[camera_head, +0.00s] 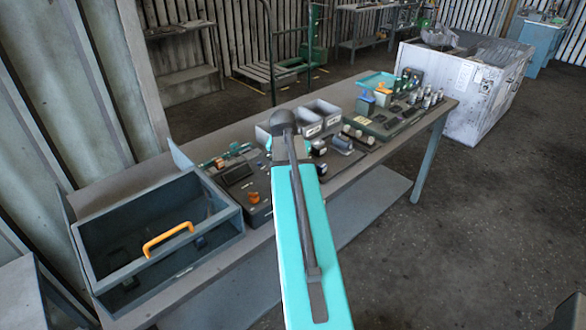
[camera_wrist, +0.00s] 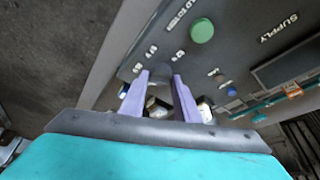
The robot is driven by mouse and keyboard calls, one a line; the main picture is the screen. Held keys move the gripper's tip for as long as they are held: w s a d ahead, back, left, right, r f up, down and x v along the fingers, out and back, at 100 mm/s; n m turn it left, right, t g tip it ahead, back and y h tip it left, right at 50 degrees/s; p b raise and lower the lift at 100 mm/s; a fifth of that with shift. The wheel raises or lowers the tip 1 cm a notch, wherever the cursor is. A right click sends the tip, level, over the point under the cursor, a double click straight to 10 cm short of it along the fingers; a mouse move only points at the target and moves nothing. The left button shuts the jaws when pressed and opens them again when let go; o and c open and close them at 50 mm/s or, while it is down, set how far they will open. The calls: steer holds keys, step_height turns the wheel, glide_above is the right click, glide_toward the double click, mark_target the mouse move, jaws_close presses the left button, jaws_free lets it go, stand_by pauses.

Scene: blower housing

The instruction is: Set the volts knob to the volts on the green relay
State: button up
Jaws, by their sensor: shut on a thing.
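In the wrist view, the two pale purple fingers of my gripper (camera_wrist: 162,76) reach down to a dark panel. They are shut on a dark knob (camera_wrist: 162,70), taken as the volts knob, with small white numbers around it. Most of the knob is hidden by the fingers, and its pointer cannot be made out. In the head view, my arm hides the gripper and knob at the power supply panel (camera_head: 258,213). Small blocks, one blue (camera_head: 366,104) and one orange (camera_head: 383,95), stand on the bench's right; a green relay and its number cannot be read.
The panel also has a green button (camera_wrist: 202,29) and a label "SUPPLY". An open grey bin (camera_head: 88,258) with an orange handle (camera_head: 168,239) stands at the left of the bench. Grey bins (camera_head: 321,113) stand behind my arm.

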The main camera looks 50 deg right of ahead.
steer(key=o, duration=1)
steer(key=shift+o, duration=0.2)
steer(key=shift+a+r, duration=0.1)
steer(key=shift+r, duration=0.05)
steer(key=b+v, duration=0.3)
steer(key=v, duration=1)
steer(key=shift+r, duration=0.25)
steer(key=shift+r, duration=0.15)
